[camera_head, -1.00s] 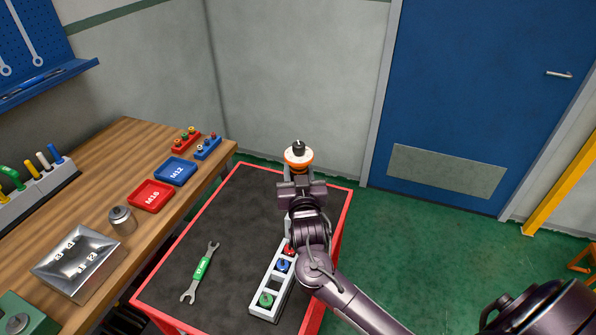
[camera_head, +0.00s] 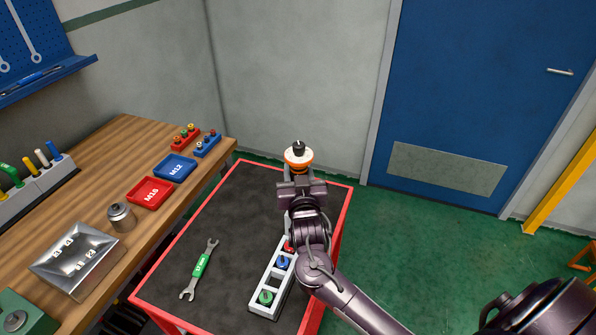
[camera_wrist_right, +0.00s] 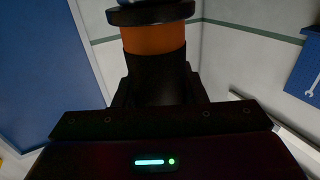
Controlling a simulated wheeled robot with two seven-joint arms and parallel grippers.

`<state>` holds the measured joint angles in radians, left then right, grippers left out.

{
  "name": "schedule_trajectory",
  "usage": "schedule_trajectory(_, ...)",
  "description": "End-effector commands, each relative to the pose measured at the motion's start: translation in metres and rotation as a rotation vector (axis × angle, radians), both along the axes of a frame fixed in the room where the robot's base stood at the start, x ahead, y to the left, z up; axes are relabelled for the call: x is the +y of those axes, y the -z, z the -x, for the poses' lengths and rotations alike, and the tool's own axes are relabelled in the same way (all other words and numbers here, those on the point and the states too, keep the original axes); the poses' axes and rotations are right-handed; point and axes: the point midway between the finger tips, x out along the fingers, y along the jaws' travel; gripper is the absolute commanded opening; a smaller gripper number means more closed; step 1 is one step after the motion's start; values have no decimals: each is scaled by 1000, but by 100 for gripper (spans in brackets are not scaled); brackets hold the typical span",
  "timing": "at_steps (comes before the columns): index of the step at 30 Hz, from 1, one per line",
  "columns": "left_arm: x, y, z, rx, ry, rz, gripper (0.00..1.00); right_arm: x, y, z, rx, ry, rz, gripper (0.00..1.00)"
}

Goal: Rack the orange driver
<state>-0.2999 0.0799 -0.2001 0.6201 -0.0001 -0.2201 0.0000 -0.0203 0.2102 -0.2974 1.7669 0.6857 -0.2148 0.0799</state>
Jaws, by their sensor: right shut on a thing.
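The orange driver (camera_head: 299,156) is held up above the far end of the cart, showing an orange band, a white ring and a dark tip on top. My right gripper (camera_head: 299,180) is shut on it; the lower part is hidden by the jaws. In the right wrist view the orange band of the driver (camera_wrist_right: 154,40) stands above the dark gripper body. A white rack (camera_head: 258,306) lies on the cart, holding green, blue and red pieces. An empty square opening shows between the green and blue ones. My forearm hides the rack's far right side. My left gripper is not in view.
A green-handled wrench (camera_head: 201,266) lies on the black cart mat (camera_head: 215,220), which is otherwise clear on the left. The wooden bench (camera_head: 112,165) beside it carries red and blue trays, a metal cylinder (camera_head: 121,216) and a metal box. A wall stands behind the cart.

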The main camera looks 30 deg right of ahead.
Motion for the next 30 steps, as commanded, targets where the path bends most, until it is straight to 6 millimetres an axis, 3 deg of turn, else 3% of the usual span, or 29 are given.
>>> schedule_trajectory(30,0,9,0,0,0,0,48,0,10,0,-7,0,-1,1)
